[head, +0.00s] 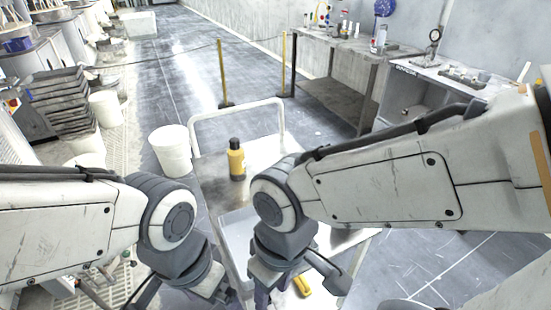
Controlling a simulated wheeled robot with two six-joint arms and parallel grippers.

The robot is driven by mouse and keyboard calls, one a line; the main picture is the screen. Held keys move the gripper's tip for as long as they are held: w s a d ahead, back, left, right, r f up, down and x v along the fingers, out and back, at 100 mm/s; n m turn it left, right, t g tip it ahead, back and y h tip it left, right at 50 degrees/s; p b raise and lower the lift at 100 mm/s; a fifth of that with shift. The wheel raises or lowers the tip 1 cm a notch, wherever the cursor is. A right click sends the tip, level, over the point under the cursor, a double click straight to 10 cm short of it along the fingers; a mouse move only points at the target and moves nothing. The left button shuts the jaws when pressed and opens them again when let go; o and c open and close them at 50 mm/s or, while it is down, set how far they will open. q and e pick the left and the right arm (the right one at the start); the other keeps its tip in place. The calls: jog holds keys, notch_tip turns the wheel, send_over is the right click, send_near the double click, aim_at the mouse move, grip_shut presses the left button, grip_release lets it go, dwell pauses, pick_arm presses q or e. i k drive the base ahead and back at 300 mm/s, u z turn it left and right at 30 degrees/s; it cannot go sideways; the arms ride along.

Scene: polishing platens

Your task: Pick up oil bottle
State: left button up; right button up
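The oil bottle (237,164), yellow with a black cap, stands upright on the cart top (207,172), beyond my arms. Both my grippers are low at the bottom of the head view, nearer to me than the bottle and apart from it. My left gripper (182,298) has its fingers spread and partly cut off by the frame edge. My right gripper (297,288) also has its fingers spread. A small yellow object (302,286) shows between them in the picture; I cannot tell its exact kind, and it does not look gripped.
The cart has a white rail handle (238,107) behind the bottle and a grey tray (236,228) near my wrists. A white bucket (171,152) stands left of the cart. Workbenches (335,75) with bottles stand at the back right. Stacked dark trays (62,100) are left.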

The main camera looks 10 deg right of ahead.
aim_at(235, 153)
jog(key=z, duration=0.05)
jog(key=k, duration=1)
jog(key=z, duration=0.65)
jog(key=i, duration=1.05)
jog(key=u, duration=4.7)
